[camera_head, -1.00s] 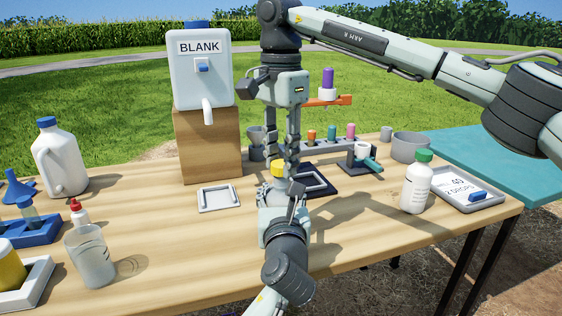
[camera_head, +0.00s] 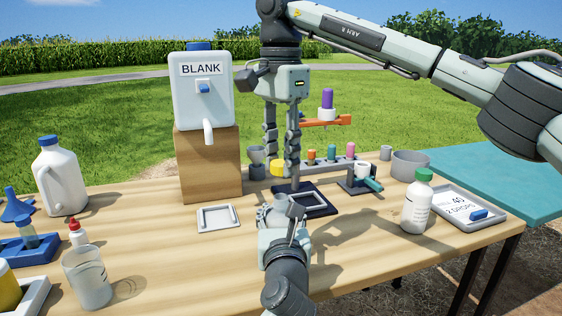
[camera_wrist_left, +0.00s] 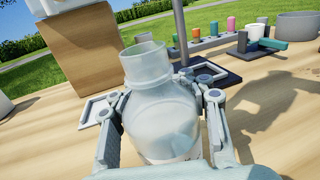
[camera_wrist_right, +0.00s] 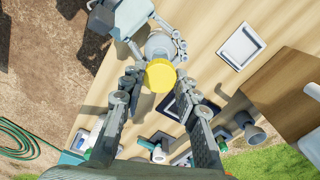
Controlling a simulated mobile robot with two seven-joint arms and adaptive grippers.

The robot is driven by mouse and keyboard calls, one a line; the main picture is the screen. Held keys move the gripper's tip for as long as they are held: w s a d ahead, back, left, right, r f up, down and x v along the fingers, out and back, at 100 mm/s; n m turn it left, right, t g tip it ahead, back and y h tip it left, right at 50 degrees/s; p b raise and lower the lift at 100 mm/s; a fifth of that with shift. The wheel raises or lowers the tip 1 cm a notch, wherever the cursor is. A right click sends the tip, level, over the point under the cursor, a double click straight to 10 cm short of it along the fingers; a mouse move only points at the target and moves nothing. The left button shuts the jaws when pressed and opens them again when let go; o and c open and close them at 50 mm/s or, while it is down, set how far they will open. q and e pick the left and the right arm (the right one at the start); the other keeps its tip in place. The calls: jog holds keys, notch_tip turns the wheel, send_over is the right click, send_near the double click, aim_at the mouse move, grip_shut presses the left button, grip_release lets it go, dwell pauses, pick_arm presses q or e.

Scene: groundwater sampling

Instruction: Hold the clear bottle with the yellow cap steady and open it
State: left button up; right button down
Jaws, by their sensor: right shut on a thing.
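The clear bottle (camera_wrist_left: 160,118) stands upright with its neck open and bare in the left wrist view. My left gripper (camera_head: 279,212) has its fingers on both sides of the bottle's body, touching it. The yellow cap (camera_head: 279,168) is off the bottle, held above it and apart from it. My right gripper (camera_wrist_right: 160,76) points down and is shut on the cap (camera_wrist_right: 161,73). In the head view the bottle (camera_head: 270,213) is partly hidden by my left gripper.
Behind the bottle is a dark-based stand (camera_head: 318,206) with an upright rod. A white-framed tray (camera_head: 219,218) lies to the left, near the wooden block (camera_head: 208,165) under the BLANK container (camera_head: 202,95). A green-capped bottle (camera_head: 416,207) stands right. Table between is clear.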

pick_arm(q)
jog(key=o, duration=0.8)
